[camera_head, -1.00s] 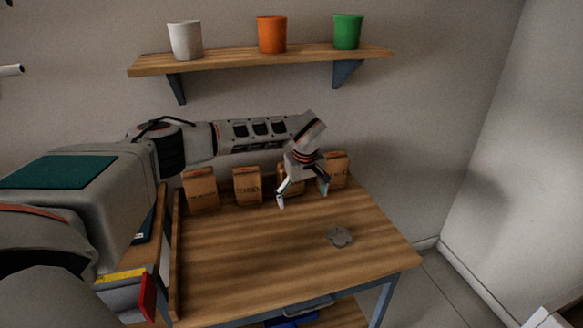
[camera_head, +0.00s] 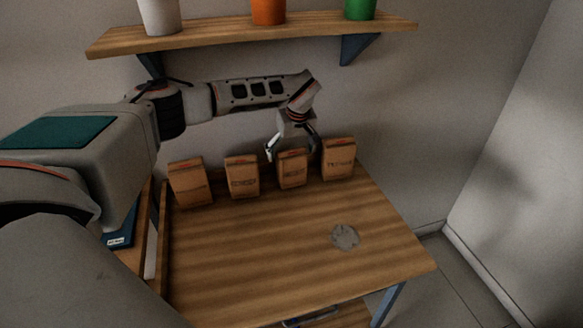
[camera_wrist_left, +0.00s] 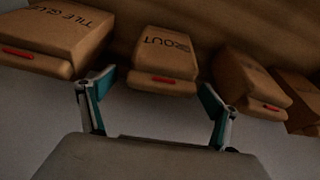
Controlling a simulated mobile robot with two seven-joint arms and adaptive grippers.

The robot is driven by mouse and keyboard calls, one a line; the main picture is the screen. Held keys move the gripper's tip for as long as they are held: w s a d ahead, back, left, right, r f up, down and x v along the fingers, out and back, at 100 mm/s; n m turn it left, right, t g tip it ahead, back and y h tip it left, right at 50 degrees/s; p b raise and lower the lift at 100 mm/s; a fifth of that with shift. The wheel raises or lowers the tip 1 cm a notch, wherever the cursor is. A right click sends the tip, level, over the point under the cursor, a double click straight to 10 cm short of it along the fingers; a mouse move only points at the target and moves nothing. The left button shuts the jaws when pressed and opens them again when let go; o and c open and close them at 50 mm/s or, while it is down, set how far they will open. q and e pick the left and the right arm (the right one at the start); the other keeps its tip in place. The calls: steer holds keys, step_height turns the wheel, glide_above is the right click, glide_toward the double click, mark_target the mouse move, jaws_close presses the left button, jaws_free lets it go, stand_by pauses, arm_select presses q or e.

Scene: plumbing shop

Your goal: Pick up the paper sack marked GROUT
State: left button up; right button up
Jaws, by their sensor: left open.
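The GROUT sack (camera_head: 292,172) is a brown paper sack standing upright third from the left in the row at the back of the bench. In the left wrist view the sack (camera_wrist_left: 165,62) shows its GROUT lettering and a red strip, between the two fingers. My left gripper (camera_head: 291,150) is open and empty at the top of this sack, fingers spread to either side. In the left wrist view the fingertips (camera_wrist_left: 156,86) have visible gaps to the sack. My right gripper is not in view.
A sack marked TILE GLUE (camera_head: 339,160) stands to the right, the cement sack (camera_head: 242,178) to the left, and another sack (camera_head: 189,183) at the far left. A grey patch (camera_head: 345,237) lies on the otherwise clear bench (camera_head: 265,255). A shelf (camera_head: 235,38) with pots hangs above.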

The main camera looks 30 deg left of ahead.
arm_select(q)
steer(key=x, duration=0.5)
steer(key=shift+s+d+f, duration=0.1)
steer(key=shift+s+d, duration=0.05)
steer(key=c, duration=2)
